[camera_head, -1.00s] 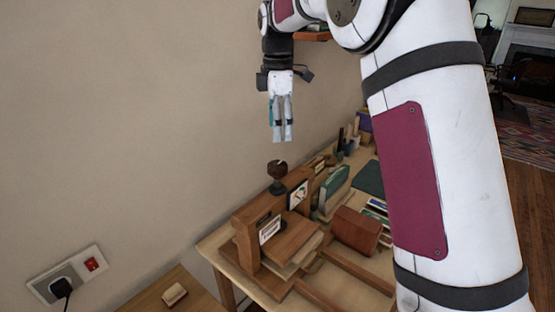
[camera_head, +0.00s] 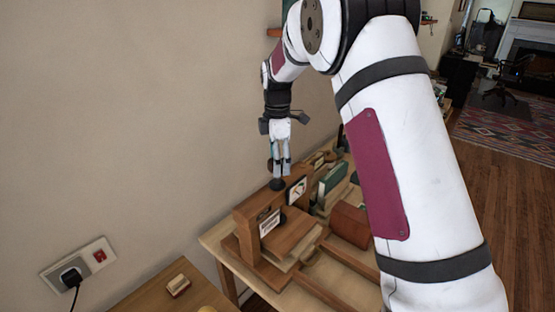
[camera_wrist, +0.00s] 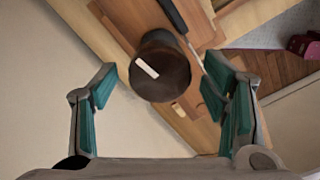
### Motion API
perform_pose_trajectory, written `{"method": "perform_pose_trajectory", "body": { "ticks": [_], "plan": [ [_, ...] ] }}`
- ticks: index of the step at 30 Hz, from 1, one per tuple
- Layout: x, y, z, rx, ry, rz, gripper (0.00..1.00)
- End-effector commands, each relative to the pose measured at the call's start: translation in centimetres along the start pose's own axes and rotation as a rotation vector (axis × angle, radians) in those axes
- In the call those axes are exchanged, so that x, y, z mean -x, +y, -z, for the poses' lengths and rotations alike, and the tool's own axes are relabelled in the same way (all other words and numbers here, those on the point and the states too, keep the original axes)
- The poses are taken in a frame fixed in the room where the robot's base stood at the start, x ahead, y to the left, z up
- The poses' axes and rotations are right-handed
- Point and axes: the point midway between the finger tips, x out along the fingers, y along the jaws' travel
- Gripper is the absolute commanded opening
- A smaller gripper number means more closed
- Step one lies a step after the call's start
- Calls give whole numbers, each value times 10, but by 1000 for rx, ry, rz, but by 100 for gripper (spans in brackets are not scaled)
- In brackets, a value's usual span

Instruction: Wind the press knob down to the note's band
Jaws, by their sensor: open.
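The press knob is dark brown and round, with a white mark across its top; in the wrist view the knob (camera_wrist: 162,72) lies between my open fingers, a little ahead of them, with no contact visible. In the head view my gripper (camera_head: 280,168) points down right over the knob (camera_head: 277,184), which is mostly covered by the fingers. The wooden press (camera_head: 243,222) stands on the table below. A white note card (camera_head: 270,223) is on its front face, and a round dial-like card (camera_head: 297,190) is beside it. The note's band is too small to make out.
A brown block (camera_head: 350,224) and green books (camera_head: 333,178) stand to the right of the press on the table. The wall (camera_head: 130,120) is close on the left. A smaller table (camera_head: 150,300) holds a small block (camera_head: 178,285) in front.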

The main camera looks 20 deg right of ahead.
Motion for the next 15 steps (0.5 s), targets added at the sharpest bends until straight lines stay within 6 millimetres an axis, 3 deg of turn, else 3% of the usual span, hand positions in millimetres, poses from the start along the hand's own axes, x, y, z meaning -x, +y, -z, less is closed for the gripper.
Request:
{"method": "perform_pose_trajectory", "body": {
  "ticks": [1,7,15],
  "plan": [
    [0,0,0,0,0,0,65],
    [0,0,0,0,0,0,20],
    [0,1,0,-53,1,0,19]
  ]
}}
